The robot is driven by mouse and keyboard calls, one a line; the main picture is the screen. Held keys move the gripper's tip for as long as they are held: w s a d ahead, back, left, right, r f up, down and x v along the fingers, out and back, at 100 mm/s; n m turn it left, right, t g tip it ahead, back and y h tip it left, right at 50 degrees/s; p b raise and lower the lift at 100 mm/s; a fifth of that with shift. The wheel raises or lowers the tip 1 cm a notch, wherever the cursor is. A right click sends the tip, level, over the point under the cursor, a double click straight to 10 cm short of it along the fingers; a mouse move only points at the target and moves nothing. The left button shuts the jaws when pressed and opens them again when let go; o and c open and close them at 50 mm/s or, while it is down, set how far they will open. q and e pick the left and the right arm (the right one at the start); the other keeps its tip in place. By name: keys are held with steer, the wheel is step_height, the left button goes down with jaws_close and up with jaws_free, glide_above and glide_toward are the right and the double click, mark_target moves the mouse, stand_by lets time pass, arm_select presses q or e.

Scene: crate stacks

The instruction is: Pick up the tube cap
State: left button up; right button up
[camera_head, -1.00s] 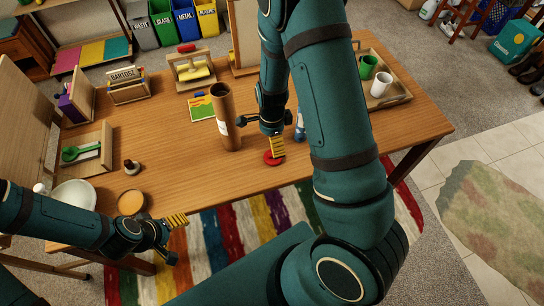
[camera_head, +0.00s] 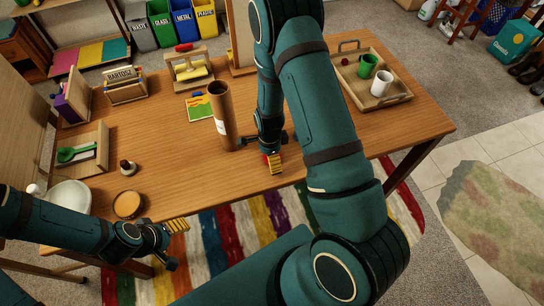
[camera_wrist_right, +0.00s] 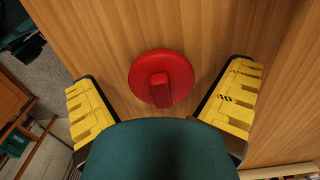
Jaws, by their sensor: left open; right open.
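The tube cap (camera_wrist_right: 178,66), a round red disc with a raised red grip bar, lies on the wooden table in the right wrist view. It sits between the two yellow fingers of my right gripper (camera_wrist_right: 162,98), which is open and apart from it on both sides. In the head view my right gripper (camera_head: 273,163) is over the near table edge and hides most of the cap. A brown cardboard tube (camera_head: 222,118) stands upright just left of it. My left gripper (camera_head: 172,244) is open and empty, off the near edge at the left.
A wooden tray (camera_head: 398,97) with a green mug (camera_head: 367,66) and a white mug (camera_head: 381,84) stands at the right. A white bowl (camera_head: 70,196), a round tan-topped dish (camera_head: 128,205) and a small dark-knobbed object (camera_head: 128,167) are at the left.

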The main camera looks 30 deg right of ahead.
steer(key=c, duration=0.9)
steer(key=shift+o, duration=0.2)
